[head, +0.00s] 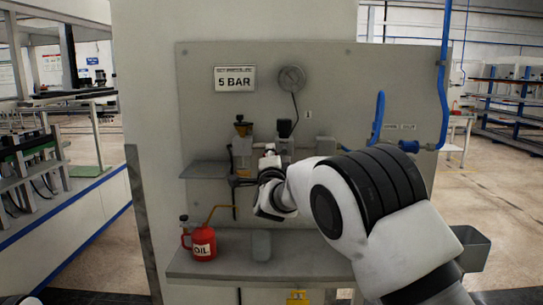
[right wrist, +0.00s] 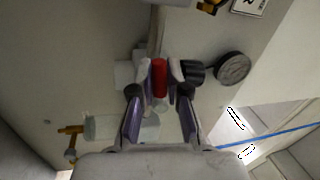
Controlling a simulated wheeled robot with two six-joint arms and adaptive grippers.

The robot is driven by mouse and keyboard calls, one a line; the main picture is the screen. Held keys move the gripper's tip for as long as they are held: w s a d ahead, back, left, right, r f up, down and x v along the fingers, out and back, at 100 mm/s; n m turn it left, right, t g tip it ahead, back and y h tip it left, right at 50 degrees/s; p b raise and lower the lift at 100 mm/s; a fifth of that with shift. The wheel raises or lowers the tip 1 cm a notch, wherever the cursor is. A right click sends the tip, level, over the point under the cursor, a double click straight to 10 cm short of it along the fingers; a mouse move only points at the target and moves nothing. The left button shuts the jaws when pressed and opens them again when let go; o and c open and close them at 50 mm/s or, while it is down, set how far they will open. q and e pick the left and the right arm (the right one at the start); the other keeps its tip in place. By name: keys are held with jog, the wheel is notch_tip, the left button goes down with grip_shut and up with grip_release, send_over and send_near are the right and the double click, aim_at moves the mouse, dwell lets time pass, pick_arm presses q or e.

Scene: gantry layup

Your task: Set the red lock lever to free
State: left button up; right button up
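The red lock lever (right wrist: 159,78) is between the two fingertips of my right gripper (right wrist: 160,72) in the right wrist view. The pads appear to touch it on both sides, so the gripper looks shut on it. In the head view, my right gripper (head: 268,172) reaches the fittings on the grey panel (head: 350,75), and only a small bit of red shows there. The lever's marks and exact setting cannot be read. My left gripper is not in view.
A red oil can (head: 203,243) with a long spout and a grey block (head: 261,245) stand on the lower shelf (head: 300,265). A gauge (head: 291,78) and a 5 BAR sign (head: 234,78) are above. A blue hose (head: 443,80) hangs at the right.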

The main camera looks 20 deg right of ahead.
jog(key=o, duration=0.3)
jog(key=v, duration=0.7)
jog(key=shift+s, duration=0.2)
